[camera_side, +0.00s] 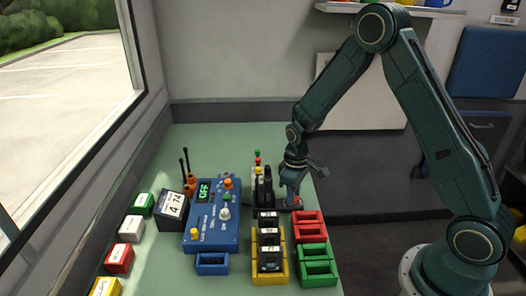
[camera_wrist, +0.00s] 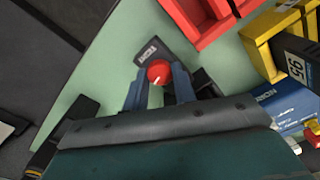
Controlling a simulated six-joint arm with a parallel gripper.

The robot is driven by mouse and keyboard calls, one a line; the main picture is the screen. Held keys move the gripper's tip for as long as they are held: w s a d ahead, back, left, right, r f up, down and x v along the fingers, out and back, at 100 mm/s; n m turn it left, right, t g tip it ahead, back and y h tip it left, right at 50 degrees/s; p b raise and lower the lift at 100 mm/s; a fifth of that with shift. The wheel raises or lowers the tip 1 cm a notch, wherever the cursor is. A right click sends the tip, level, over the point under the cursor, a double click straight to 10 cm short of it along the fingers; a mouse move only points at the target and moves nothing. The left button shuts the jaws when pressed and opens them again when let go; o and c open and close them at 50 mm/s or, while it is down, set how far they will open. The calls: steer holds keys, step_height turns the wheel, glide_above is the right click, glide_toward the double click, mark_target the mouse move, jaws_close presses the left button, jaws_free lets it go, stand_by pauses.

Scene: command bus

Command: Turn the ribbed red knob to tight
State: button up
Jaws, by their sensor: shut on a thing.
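The red knob (camera_wrist: 158,72) shows in the wrist view with a pale pointer line on its top. A small dark label plate (camera_wrist: 149,52) with light lettering, too small to read surely, lies beside it. My gripper (camera_wrist: 160,84) has one finger on each side of the knob and is shut on it. In the side view my gripper (camera_side: 291,196) points down at the right edge of the green bench, and the fingers largely hide the knob there. The knob's ribs are too small to make out.
Red bins (camera_side: 309,219), green bins (camera_side: 318,268) and a yellow tray (camera_side: 284,271) with dark blocks stand in front of my gripper. A blue control box (camera_side: 212,236) and a black device (camera_side: 262,188) stand to its left. The bench edge is close on the right.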

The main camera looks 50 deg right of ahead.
steer(key=m, duration=0.5)
steer(key=shift+m, duration=0.3)
steer(key=m, duration=1)
steer(key=shift+m, duration=2.6)
steer(key=o, duration=1)
steer(key=shift+r, duration=0.15)
step_height(320, 180, up, 14)
steer(key=shift+f, duration=0.2)
